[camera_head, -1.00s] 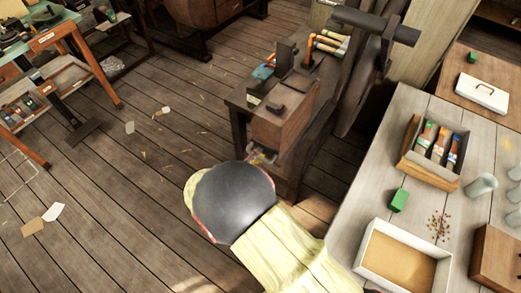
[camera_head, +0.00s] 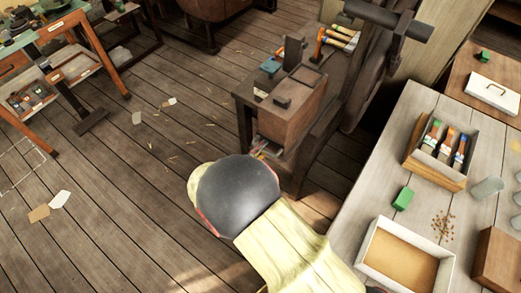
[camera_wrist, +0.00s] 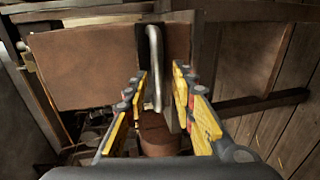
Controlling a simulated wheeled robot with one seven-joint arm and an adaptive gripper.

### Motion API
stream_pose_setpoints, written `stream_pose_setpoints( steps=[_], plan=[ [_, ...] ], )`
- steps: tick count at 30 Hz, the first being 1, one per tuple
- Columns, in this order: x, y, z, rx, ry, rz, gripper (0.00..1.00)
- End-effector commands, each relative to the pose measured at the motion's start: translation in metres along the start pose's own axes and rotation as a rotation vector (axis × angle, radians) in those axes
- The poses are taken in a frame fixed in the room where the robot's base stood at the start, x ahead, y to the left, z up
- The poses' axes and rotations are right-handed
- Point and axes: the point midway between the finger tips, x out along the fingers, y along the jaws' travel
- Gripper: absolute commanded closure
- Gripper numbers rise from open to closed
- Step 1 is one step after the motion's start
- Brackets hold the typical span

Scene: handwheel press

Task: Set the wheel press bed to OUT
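The wheel press (camera_head: 370,85) stands at top centre in the head view, with a dark upright frame and a crossbar. A brown block (camera_head: 293,117) sits at its near left. In the wrist view a wide brown front (camera_wrist: 90,65) carries an upright grey bar handle (camera_wrist: 155,65); I cannot tell for sure which part is the bed. My gripper (camera_wrist: 160,85) is open, its yellow fingers on either side of the handle, which looks closer to the left finger. Contact cannot be told. In the head view my arm hides most of my gripper.
A pale table at right holds a crate (camera_head: 411,170) of bottles, a green block (camera_head: 402,198) and a sand-coloured tray (camera_head: 365,262). A hammer (camera_head: 320,42) lies by the press. An orange-legged bench (camera_head: 100,72) stands at left. The floor at left is mostly clear.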

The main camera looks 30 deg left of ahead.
Motion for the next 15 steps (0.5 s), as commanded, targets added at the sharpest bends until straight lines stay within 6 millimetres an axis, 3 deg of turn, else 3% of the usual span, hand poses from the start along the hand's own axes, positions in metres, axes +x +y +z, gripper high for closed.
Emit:
stream_pose_setpoints(
  steps=[7,15],
  plan=[
    [-0.01,0.0,-0.001,0.001,0.002,0.0,0.74],
    [-0.052,0.0,-0.001,-0.001,0.004,0.001,0.74]
  ],
)
